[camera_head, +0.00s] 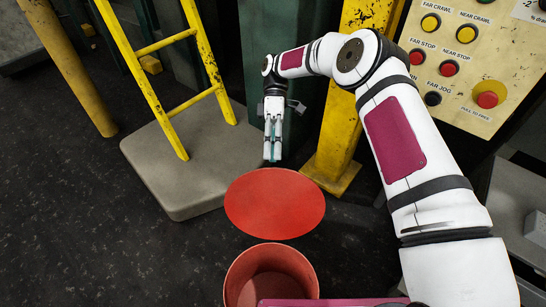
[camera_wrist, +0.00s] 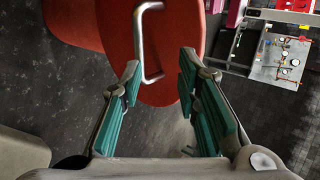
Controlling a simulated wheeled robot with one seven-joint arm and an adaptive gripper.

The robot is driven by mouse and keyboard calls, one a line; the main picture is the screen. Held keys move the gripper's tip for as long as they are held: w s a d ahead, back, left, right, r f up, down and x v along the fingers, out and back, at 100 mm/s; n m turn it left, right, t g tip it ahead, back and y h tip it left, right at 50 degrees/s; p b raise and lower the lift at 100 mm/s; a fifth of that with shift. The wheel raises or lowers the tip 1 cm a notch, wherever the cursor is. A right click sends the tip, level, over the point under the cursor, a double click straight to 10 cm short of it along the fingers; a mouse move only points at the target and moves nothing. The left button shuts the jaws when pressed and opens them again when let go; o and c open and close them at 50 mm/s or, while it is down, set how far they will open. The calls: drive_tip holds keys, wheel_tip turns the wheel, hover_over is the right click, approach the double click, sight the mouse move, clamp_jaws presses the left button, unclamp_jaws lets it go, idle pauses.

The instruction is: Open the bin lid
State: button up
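The red bin (camera_head: 234,292) stands at the bottom of the head view with its mouth uncovered and its inside showing. Its round red lid (camera_head: 275,203) is swung up beyond the rim, with a plain face toward the head camera. In the wrist view the lid (camera_wrist: 178,60) shows its other face, with a silver bar handle (camera_wrist: 139,42). My gripper (camera_head: 273,157) is just beyond the lid in the head view, pointing down. In the wrist view my gripper (camera_wrist: 160,72) is open, fingers apart and empty, near the handle. Whether a finger touches it, I cannot tell.
A yellow ladder (camera_head: 150,80) stands on a grey slab (camera_head: 190,185) at left. A yellow post (camera_head: 340,120) is close right of my gripper. A control panel (camera_head: 480,60) with several buttons is at upper right. Dark floor (camera_head: 90,230) is clear left of the bin.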

drive_tip(key=shift+a, duration=0.15)
clamp_jaws()
drive_tip(key=w+d+r+m+t+p, duration=0.2)
drive_tip(key=w+r+m+t+p, duration=0.5)
drive_tip(key=m, duration=1)
drive_tip(key=s+f+t+b, duration=0.1)
drive_tip(key=s+f+b, duration=0.2)
drive_tip(key=s+f, duration=0.3)
drive_tip(key=shift+s+f+m, duration=0.4)
drive_tip(key=shift+f, duration=1.8)
